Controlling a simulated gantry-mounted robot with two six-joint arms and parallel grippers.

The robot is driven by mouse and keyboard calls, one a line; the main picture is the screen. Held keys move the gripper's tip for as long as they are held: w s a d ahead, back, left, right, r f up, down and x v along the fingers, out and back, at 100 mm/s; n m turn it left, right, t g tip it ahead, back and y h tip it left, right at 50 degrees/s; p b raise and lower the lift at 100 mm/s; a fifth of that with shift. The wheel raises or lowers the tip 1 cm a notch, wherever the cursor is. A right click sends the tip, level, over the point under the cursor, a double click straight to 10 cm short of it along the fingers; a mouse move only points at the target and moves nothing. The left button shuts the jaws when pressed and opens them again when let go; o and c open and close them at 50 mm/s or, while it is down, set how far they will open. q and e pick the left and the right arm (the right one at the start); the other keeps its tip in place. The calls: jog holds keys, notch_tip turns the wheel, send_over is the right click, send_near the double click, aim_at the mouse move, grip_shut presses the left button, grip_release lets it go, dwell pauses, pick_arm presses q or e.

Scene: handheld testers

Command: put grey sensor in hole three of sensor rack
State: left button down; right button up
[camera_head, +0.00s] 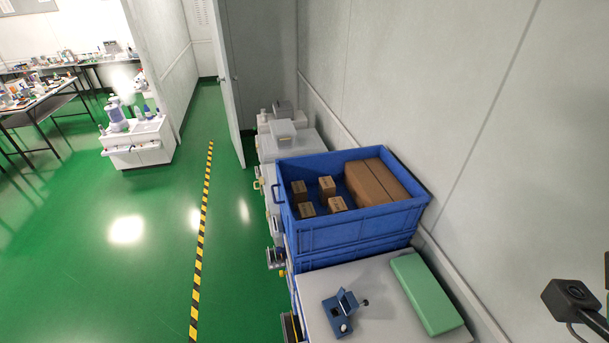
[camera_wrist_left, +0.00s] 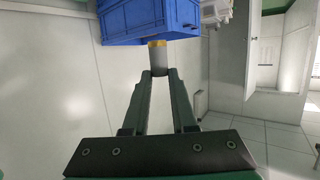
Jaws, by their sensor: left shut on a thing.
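My left gripper (camera_wrist_left: 158,74) shows in the left wrist view, its two fingers closed on a small grey cylinder with a yellow band at its far end, which I take for the grey sensor (camera_wrist_left: 157,55). The sensor sticks out beyond the fingertips, in line with the fingers. The blue crate shows behind it; I cannot tell how far apart they are. Neither gripper shows in the head view. I cannot make out a sensor rack or its holes in either view.
A blue crate (camera_head: 350,233) holding several brown boxes stands against the right wall. In front of it, a grey top (camera_head: 400,325) bears a small blue device (camera_head: 343,307) and a green case (camera_head: 426,293). Green floor (camera_head: 150,260) is clear on the left.

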pick_arm(q)
notch_tip(320, 180, up, 10)
jog(key=p, duration=0.7)
jog(key=shift+s+r, duration=0.2)
jog(key=shift+s, duration=0.25)
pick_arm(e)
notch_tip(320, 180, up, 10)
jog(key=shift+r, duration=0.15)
